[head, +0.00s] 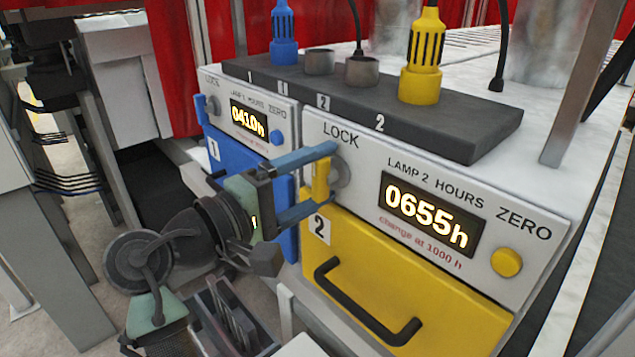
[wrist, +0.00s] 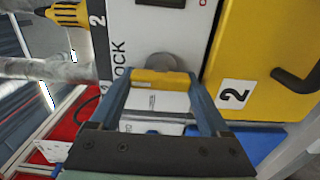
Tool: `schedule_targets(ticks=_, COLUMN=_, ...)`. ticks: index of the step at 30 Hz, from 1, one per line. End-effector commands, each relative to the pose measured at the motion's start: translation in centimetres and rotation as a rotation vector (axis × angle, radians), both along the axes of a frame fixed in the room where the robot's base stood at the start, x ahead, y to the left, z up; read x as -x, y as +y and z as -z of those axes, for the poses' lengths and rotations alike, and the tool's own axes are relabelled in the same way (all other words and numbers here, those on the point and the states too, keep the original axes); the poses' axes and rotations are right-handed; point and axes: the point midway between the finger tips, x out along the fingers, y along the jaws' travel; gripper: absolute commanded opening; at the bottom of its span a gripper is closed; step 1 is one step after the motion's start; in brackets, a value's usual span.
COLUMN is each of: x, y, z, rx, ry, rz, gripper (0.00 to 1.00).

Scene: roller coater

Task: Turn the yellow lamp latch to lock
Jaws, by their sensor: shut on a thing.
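The yellow lamp latch (head: 320,181) is on the white panel of the lamp 2 unit, below the word LOCK, in front of a round grey boss (head: 340,173). Its bar stands about upright in the head view. In the wrist view the latch (wrist: 160,77) spans the space between my two blue fingers. My gripper (head: 331,175) is shut on the latch, one finger at its upper end and one at its lower end. The fingers hide parts of the latch ends in the head view.
Right of the latch are an hours display (head: 431,214) reading 0655h and a yellow ZERO button (head: 506,263). Below is the yellow drawer (head: 440,290) with a black handle (head: 365,305). The blue lamp 1 unit (head: 240,173) stands to the left. A dark connector block (head: 440,118) lies above.

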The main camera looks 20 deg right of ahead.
Motion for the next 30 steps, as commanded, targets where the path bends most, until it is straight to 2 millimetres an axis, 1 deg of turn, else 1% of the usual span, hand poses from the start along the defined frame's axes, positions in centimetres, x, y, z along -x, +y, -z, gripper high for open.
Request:
schedule_targets(ticks=14, x=0.0, y=0.0, z=0.1, rx=-0.008, ry=-0.016, rz=0.001, gripper=0.24)
schedule_targets(ticks=15, x=0.0, y=0.0, z=0.1, rx=-0.008, ry=-0.016, rz=0.001, gripper=0.84)
schedule_targets(ticks=18, x=0.0, y=0.0, z=0.0, rx=-0.007, ry=-0.016, rz=0.001, gripper=1.0)
schedule_targets(ticks=26, x=0.0, y=0.1, z=0.0, rx=-0.005, ry=-0.014, rz=0.0, gripper=1.0)
schedule_targets(ticks=30, x=0.4, y=1.4, z=0.1, rx=-0.004, ry=-0.014, rz=-0.003, gripper=1.0)
